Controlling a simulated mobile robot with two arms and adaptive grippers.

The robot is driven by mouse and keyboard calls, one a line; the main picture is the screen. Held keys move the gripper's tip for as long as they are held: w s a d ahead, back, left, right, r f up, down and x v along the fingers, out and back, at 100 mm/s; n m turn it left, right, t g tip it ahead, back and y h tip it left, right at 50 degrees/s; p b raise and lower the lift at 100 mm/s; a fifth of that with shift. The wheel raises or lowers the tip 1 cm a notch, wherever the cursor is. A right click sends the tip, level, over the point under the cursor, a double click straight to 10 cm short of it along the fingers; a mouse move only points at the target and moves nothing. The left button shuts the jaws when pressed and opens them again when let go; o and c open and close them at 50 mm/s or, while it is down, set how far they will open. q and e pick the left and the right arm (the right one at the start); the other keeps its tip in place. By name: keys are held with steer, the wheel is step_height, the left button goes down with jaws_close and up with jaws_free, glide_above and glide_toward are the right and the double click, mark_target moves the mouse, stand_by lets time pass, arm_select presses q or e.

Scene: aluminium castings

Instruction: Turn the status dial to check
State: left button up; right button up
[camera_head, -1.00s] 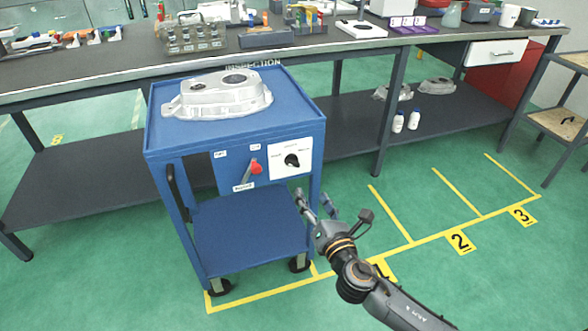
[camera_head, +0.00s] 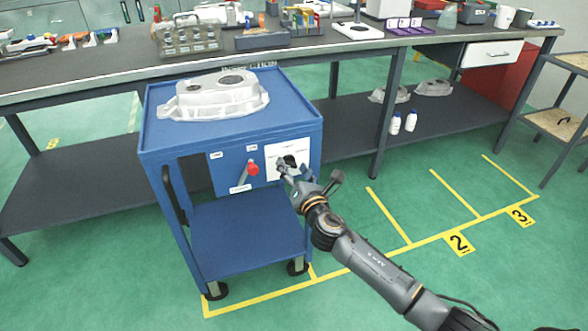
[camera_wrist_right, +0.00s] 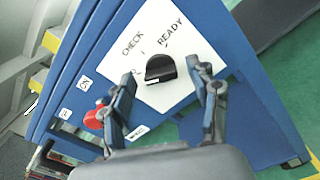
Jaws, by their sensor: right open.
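The status dial (camera_wrist_right: 160,69) is a black knob on a white plate (camera_wrist_right: 177,97) marked CHECK and READY, on the front of a blue cart. In the right wrist view CHECK is at the upper left and READY at the upper right. The dial (camera_head: 290,160) is partly hidden by my gripper in the head view. My right gripper (camera_wrist_right: 168,92) is open, with its fingers on either side of the dial, apart from it. In the head view my right gripper (camera_head: 288,172) is in front of the plate. My left gripper is not in view.
A red lever (camera_head: 253,168) sits left of the dial plate; it also shows in the wrist view (camera_wrist_right: 94,119). A metal casting (camera_head: 213,96) lies on the blue cart (camera_head: 150,135). A long workbench (camera_head: 90,78) stands behind. The floor at right is clear.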

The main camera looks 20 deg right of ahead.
steer(key=c, duration=1.2)
steer(key=shift+o, duration=0.2)
